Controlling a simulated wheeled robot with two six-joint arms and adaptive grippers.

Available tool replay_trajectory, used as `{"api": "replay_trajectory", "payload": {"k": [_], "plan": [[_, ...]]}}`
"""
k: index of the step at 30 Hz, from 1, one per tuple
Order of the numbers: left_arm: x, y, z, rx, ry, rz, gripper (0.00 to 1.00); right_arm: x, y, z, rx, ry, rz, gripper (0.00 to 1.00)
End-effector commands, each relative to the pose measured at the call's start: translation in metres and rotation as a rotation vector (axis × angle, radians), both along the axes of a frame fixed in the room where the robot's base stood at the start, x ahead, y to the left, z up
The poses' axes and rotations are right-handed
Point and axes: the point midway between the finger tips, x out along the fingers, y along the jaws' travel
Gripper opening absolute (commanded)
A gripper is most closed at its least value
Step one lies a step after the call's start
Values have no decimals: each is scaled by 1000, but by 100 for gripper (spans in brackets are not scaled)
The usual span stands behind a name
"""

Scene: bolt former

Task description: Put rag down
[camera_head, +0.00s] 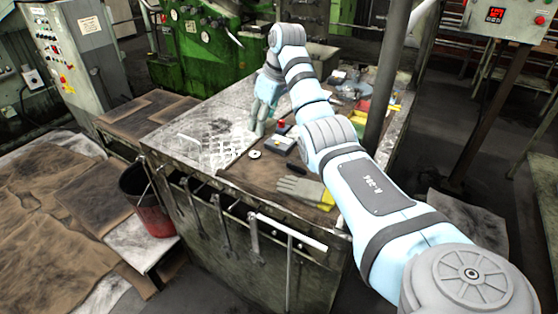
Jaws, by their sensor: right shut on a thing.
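My right arm reaches in from the lower right to the workbench (185,150). My right gripper (260,125) is at its far end, low over the metal bench top beside a pale perforated patch (215,143). I cannot tell whether the rag touches the bench top. My left gripper is out of view.
A grey and yellow glove (303,190) lies near the bench's front edge. A small dark box with a red top (281,126) and a round washer-like piece (254,154) lie near the gripper. A dark post (388,75) rises at the right. A red bucket (150,208) stands left of the bench.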

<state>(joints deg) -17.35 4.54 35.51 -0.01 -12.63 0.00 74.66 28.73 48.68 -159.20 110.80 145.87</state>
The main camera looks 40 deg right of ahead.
Motion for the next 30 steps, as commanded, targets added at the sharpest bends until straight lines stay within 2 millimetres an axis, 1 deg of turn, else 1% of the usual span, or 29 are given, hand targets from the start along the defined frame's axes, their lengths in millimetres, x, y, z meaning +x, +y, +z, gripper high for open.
{"api": "replay_trajectory", "payload": {"k": [1, 2, 3, 6, 9, 14, 18, 19, 21, 29, 30], "plan": [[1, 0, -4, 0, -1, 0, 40, -1, 0, -22, -1, 8, 0, 15], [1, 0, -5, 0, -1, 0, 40, -1, 0, -33, -1, 8, 0, 15], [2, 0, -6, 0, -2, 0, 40, -1, 0, -49, -1, 8, 0, 15], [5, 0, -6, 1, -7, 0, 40, -1, 0, -87, 0, 8, 0, 15], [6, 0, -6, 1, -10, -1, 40, -1, -1, -116, 1, 6, -1, 15], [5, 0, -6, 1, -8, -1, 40, -1, -3, -140, 1, 5, -4, 15], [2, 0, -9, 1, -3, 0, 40, -1, -3, -169, 0, 4, -4, 15], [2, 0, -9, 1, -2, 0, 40, -1, -3, -173, 0, 4, -4, 15], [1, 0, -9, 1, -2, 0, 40, 0, -3, -177, 0, 2, -4, 15], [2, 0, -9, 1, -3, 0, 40, 0, -3, -178, 0, 2, -4, 15], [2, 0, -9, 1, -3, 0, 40, 0, -3, -177, 0, 1, -4, 47]]}}
